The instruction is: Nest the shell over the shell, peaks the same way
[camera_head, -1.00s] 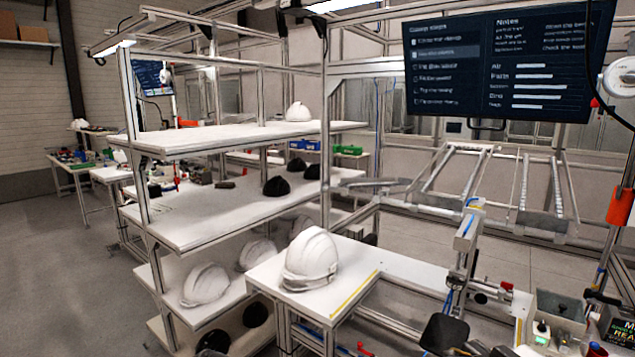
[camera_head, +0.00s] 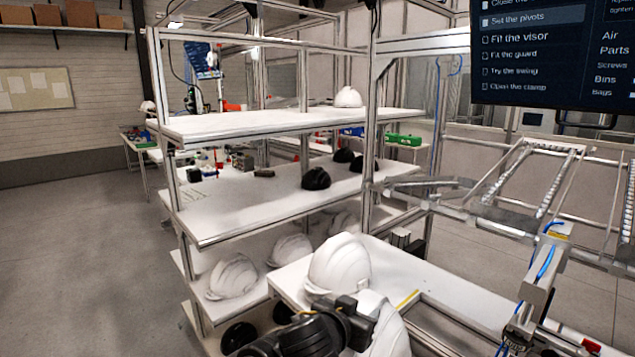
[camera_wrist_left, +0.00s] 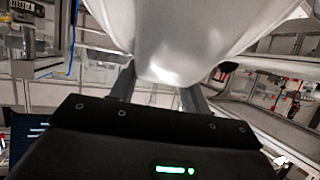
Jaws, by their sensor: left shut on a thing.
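One white helmet shell (camera_head: 338,264) stands upright on the white bench top (camera_head: 291,281). A second white shell (camera_head: 388,338) is in front of it at the bottom edge of the head view, partly cut off. My left gripper (camera_head: 362,309) is shut on this second shell. In the left wrist view the held shell (camera_wrist_left: 195,35) fills the top middle, with the fingers of my left gripper (camera_wrist_left: 158,88) on either side of its lower edge. The held shell overlaps the bench shell in the picture; I cannot tell whether they touch. The held shell's peak direction is unclear. My right gripper is not in view.
A shelf rack (camera_head: 240,211) stands left of the bench, with white shells (camera_head: 232,277) on a lower shelf and dark ones (camera_head: 316,179) above. A metal post with a clamp (camera_head: 540,275) rises at the right. The bench right of the standing shell is clear.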

